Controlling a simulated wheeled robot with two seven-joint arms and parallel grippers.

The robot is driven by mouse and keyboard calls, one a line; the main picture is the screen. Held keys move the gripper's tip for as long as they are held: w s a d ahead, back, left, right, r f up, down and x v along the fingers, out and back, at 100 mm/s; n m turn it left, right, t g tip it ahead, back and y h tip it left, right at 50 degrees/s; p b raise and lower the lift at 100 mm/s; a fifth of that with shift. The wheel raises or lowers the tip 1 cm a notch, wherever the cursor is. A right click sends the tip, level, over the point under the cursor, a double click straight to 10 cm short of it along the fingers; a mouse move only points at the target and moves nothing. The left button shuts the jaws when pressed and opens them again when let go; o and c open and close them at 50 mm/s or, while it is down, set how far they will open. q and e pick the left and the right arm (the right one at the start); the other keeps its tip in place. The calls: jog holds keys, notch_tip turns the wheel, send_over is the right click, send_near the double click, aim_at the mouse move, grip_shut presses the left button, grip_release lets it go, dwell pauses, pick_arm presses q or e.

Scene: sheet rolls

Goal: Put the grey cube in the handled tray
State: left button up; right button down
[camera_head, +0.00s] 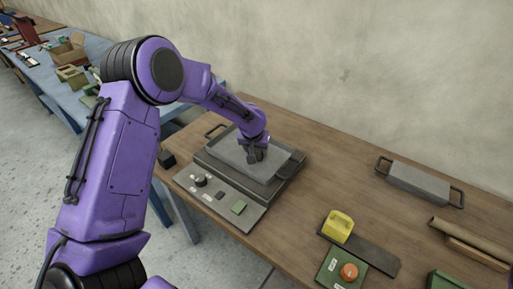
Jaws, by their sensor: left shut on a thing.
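My left gripper (255,155) points down over a shallow grey tray with handles (232,150) and is shut on a small grey thing, which looks like the grey cube. The fingers hide most of it, and I cannot tell whether it touches the tray floor. This tray lies on a grey machine with a front panel of knobs and a green button. A second grey, box-like thing with a handle at each end (418,184) stands at the back right, apart from my gripper. My right gripper is not in view.
A yellow block (338,225) stands on a dark plate (370,256). In front is a green box with an orange knob (349,271). Brown rolls (470,242) lie at the right. A black block (167,158) sits at the table's left edge. The table middle is clear.

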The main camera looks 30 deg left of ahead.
pick_arm(q)
jog(key=o, duration=1.1)
jog(key=v, duration=1.2)
jog(key=shift+r, duration=0.2)
jog(key=shift+w, duration=0.1)
